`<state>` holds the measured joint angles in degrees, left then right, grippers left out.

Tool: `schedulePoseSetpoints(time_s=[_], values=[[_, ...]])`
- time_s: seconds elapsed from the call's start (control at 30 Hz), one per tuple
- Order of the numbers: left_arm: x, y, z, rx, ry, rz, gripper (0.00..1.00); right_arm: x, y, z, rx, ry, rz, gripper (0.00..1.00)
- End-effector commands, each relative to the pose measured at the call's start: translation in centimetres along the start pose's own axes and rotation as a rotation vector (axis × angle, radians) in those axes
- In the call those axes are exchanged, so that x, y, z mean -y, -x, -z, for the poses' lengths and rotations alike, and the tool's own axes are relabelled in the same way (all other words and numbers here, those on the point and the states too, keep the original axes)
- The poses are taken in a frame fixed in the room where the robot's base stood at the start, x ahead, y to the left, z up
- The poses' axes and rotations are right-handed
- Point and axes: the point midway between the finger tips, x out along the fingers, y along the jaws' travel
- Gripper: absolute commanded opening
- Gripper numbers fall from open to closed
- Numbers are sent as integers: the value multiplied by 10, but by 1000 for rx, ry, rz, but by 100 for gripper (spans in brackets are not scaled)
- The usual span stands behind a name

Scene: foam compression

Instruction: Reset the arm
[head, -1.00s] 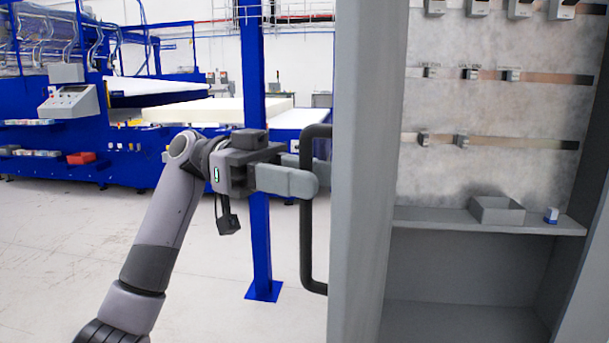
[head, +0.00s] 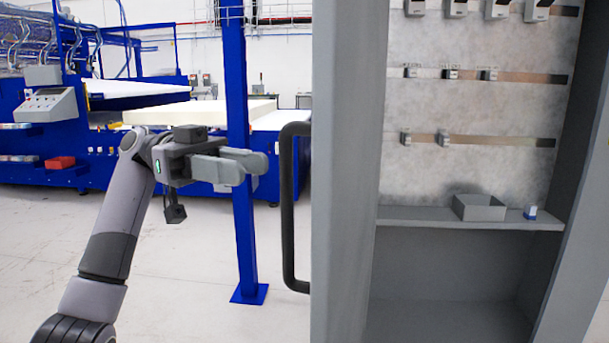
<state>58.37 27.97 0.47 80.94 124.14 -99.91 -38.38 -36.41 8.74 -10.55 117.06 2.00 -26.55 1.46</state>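My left gripper (head: 254,168) is at centre left in the head view, its arm coming up from the lower left. Its two fingers point right and stand apart, one nearer the camera, with nothing held between them. The dark vertical handle (head: 289,215) is just to the right of the fingertips, with a small gap in the picture. The handle is fixed to the grey cabinet panel (head: 345,150). The cabinet stands open, its inside showing on the right. My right gripper is not in view.
Inside the cabinet, a shelf (head: 400,216) holds a small grey open box (head: 480,208) and a small blue-and-white item (head: 531,212). A blue post (head: 240,225) stands behind my gripper. Blue machinery (head: 40,150) fills the back left. The floor at left is clear.

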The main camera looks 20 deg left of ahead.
Motion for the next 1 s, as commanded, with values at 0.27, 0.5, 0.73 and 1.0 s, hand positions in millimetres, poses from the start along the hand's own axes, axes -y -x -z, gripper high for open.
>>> schedulePoseSetpoints(time_s=[0.27,0.5,0.73,1.0], values=[[24,-10,-30,11,113,92,38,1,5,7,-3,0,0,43],[80,-32,-148,73,429,425,38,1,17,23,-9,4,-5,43],[85,-38,-271,166,634,753,38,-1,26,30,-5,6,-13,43],[36,-36,-382,293,719,1090,38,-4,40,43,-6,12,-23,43]])
